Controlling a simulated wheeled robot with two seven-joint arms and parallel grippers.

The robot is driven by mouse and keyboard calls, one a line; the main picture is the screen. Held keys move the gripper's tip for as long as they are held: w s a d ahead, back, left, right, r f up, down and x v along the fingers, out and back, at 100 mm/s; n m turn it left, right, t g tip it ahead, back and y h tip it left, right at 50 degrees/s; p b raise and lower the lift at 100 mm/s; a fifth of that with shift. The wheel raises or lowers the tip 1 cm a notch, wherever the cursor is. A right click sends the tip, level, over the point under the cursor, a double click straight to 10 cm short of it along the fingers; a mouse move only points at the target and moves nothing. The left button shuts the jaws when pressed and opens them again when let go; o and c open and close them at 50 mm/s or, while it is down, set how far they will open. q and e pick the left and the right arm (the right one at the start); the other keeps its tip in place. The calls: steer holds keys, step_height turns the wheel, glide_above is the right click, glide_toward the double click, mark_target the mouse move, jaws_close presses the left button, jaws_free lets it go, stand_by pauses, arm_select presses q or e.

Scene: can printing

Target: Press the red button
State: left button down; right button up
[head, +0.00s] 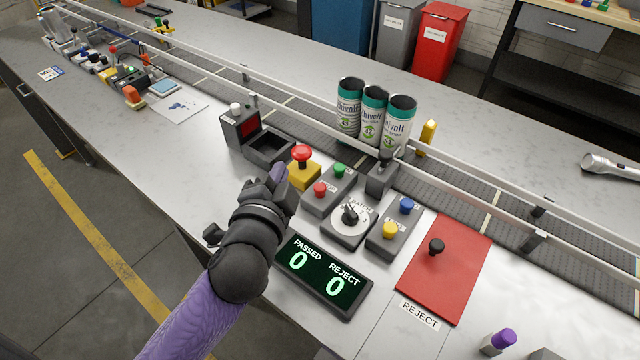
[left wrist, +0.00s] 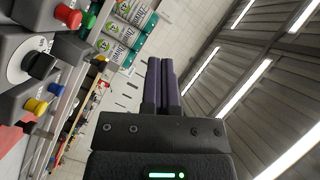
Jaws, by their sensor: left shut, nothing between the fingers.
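A red button (head: 320,188) sits beside a green button (head: 340,170) on a grey box (head: 328,201). A red button, probably this one, shows at the top left of the left wrist view (left wrist: 68,16). A larger red mushroom button (head: 302,153) stands on a yellow box (head: 304,178) just behind it. My left gripper (head: 279,173) is shut and empty, left of the yellow box and the grey button box. Its two dark fingers lie together in the left wrist view (left wrist: 162,85). I cannot tell whether it touches the yellow box. My right gripper is out of view.
A selector dial (head: 350,215), a box with blue (head: 406,206) and yellow buttons (head: 390,230), and a counter display (head: 322,277) reading 0 and 0 stand close by. Three cans (head: 373,112) stand on the railed conveyor behind. A red mat (head: 445,268) lies at the right.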

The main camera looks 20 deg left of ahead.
arm_select(q)
steer(key=w+d+r+m+g+h, duration=0.1)
steer(key=d+r+m+h, duration=0.4)
steer(key=m, duration=0.5)
steer(key=w+d+r+m+g+h, duration=0.1)
steer(key=w+d+r+m+h, duration=0.15)
steer(key=m+h, duration=0.65)
steer(key=d+r+m+g+h, duration=0.1)
steer(key=d+r+m+h, duration=0.25)
steer(key=m, duration=0.85)
steer(key=w+a+f+m+g+y, duration=0.4)
steer(key=a+f+m+g+y, duration=0.2)
steer(key=m, duration=0.5)
step_height(320, 180, down, 3)
steer(key=a+y, duration=0.2)
steer(key=y, duration=0.1)
steer(key=shift+m+g, duration=0.3)
steer(key=shift+w+d, duration=0.1)
